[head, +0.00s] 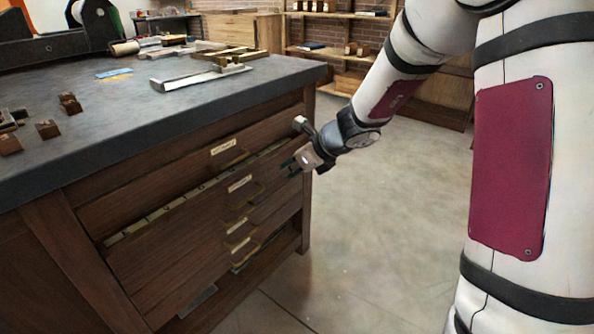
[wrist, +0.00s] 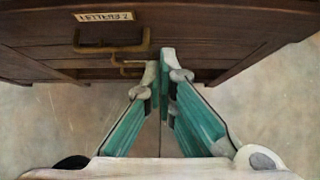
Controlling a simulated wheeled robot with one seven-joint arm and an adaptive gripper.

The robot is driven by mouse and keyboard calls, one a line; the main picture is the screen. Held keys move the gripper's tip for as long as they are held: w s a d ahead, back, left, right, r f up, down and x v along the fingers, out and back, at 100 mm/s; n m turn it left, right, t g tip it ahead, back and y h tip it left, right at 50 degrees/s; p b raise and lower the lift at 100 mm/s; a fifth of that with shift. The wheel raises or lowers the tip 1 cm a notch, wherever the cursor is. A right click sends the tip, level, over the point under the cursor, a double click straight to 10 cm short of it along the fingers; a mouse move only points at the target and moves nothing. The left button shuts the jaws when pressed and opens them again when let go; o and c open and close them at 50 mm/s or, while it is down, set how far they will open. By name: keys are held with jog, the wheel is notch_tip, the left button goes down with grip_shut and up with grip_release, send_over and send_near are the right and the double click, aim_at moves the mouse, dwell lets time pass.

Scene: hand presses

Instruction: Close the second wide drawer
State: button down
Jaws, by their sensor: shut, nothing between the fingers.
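The second wide drawer (head: 175,240) of the wooden cabinet stands pulled out; a strip of its divided inside shows above its front in the head view. Its front has a pale label and a brass handle. In the wrist view a drawer front (wrist: 215,30) fills the top, with a label that seems to read "LETTERS 2" and a brass handle (wrist: 110,48). My gripper (head: 291,168) is at the right end of the drawer fronts. In the wrist view my gripper (wrist: 160,62) is shut and empty, its tips right of the handle. I cannot tell if they touch the wood.
The top drawer (head: 200,155) sits above, and more labelled drawers with handles are below. The dark worktop (head: 120,110) overhangs the drawers and carries metal tools and small blocks. Open floor (head: 390,230) lies right of the cabinet. Shelves stand at the back.

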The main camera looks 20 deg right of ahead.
aim_at(260, 167)
jog(key=shift+w+a+f+b, duration=0.2)
jog(key=shift+w+a+f, duration=0.35)
jog(key=shift+w, duration=0.4)
jog(key=shift+w+a+f+b, duration=0.15)
jog(key=shift+w+a+f, duration=0.2)
jog(key=shift+w+a, duration=0.5)
jog(key=shift+w+a+f+b, duration=0.2)
jog(key=shift+w+a+f, duration=0.25)
jog(key=shift+w, duration=0.6)
jog(key=shift+w+a+p, duration=0.8)
jog(key=shift+w, duration=0.3)
